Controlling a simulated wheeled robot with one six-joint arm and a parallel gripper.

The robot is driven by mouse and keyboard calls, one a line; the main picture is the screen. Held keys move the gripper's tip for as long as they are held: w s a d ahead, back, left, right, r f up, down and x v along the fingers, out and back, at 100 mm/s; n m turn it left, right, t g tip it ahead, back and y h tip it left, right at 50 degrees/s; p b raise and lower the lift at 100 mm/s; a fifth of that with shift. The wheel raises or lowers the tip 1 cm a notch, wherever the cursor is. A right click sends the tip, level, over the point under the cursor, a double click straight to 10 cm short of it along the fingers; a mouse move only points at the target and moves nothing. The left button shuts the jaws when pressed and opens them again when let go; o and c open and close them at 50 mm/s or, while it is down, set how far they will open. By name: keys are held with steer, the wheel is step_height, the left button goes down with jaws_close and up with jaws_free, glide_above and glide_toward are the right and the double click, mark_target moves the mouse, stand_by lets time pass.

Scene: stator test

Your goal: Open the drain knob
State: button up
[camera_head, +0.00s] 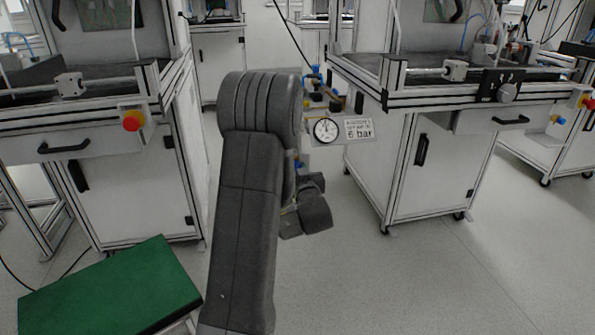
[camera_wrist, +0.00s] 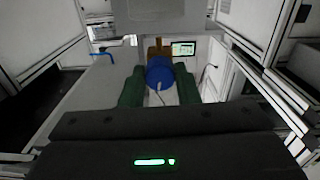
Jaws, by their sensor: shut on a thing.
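A blue round knob (camera_wrist: 160,73), which looks like the drain knob, sits between the two green fingers of my gripper (camera_wrist: 160,72) in the wrist view. The fingers are shut on it, one on each side. A brown fitting (camera_wrist: 158,48) is just beyond the knob. In the head view my dark arm covers much of the middle, and the fingertips and the grip on the knob cannot be made out there. A round pressure gauge (camera_head: 325,130) with a "6 bar" label (camera_head: 359,128) shows just right of my arm.
A white workstation (camera_head: 445,175) stands at the right, with a drawer and black handles. A green-topped step (camera_head: 110,290) is at the lower left. The floor (camera_head: 460,290) at lower right is clear.

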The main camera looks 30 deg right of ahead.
steer(key=shift+n, duration=0.5)
steer(key=o, duration=1)
steer(key=shift+c, duration=0.2)
steer(key=p+v, duration=0.2)
steer(key=v, duration=1.2)
steer(key=shift+p, duration=0.4)
steer(key=shift+d, duration=0.1)
steer(key=b+x, duration=0.2)
steer(key=x, duration=1.2)
steer(key=shift+b, duration=0.4)
